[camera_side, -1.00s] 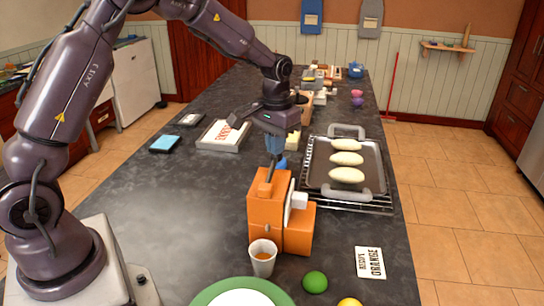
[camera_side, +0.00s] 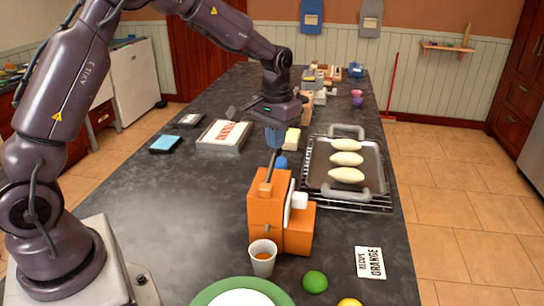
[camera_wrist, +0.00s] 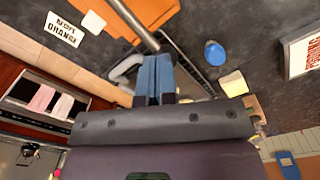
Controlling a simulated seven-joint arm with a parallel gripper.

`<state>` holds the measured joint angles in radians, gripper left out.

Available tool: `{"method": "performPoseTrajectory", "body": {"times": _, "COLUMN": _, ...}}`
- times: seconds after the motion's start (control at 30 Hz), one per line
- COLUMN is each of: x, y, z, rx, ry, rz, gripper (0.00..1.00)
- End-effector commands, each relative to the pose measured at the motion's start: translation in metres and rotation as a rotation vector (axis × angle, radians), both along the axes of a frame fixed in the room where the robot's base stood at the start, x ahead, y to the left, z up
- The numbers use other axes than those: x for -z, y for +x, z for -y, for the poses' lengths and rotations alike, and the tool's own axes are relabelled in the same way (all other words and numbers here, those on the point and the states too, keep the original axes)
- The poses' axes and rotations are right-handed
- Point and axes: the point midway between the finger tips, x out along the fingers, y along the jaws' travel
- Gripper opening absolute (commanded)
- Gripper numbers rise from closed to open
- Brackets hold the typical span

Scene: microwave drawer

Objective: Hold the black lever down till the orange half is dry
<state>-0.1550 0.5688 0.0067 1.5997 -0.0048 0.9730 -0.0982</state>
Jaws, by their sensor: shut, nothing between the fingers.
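The orange juicer (camera_side: 267,215) stands on the dark counter, its blocky body facing the front. A dark grey rod, seemingly the lever (camera_side: 270,171), slants up from its top; in the wrist view the rod (camera_wrist: 134,24) looks metallic and runs to my fingertips. My gripper (camera_side: 275,146) is shut and empty, its blue fingers at the rod's upper end; they also show in the wrist view (camera_wrist: 153,60). I cannot tell whether they touch the rod. A white cup (camera_side: 263,261) with orange liquid stands at the juicer's front. I cannot make out the orange half.
A tray (camera_side: 367,188) with several pale loaves lies on a rack to the right. A green-rimmed plate (camera_side: 208,292), a green ball (camera_side: 315,282) and a "RECIPE ORANGE" card (camera_side: 370,262) are in front. A book-like white box (camera_side: 224,135) lies behind left. The counter's left middle is clear.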

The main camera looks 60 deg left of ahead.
Motion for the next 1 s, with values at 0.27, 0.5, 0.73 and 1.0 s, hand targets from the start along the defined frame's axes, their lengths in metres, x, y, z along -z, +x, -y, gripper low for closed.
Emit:
{"method": "performPoseTrajectory", "body": {"times": 0.27, "x": -0.023, "y": 0.000, "z": 0.000, "rx": 0.000, "ry": 0.001, "rz": 0.003, "gripper": 0.00}}
{"method": "performPoseTrajectory", "body": {"times": 0.5, "x": -0.042, "y": 0.000, "z": 0.000, "rx": 0.000, "ry": 0.001, "rz": 0.002, "gripper": 0.00}}
{"method": "performPoseTrajectory", "body": {"times": 0.73, "x": -0.061, "y": 0.000, "z": 0.000, "rx": 0.000, "ry": 0.001, "rz": 0.003, "gripper": 0.00}}
{"method": "performPoseTrajectory", "body": {"times": 1.0, "x": -0.082, "y": 0.000, "z": 0.000, "rx": 0.000, "ry": 0.001, "rz": 0.002, "gripper": 0.00}}
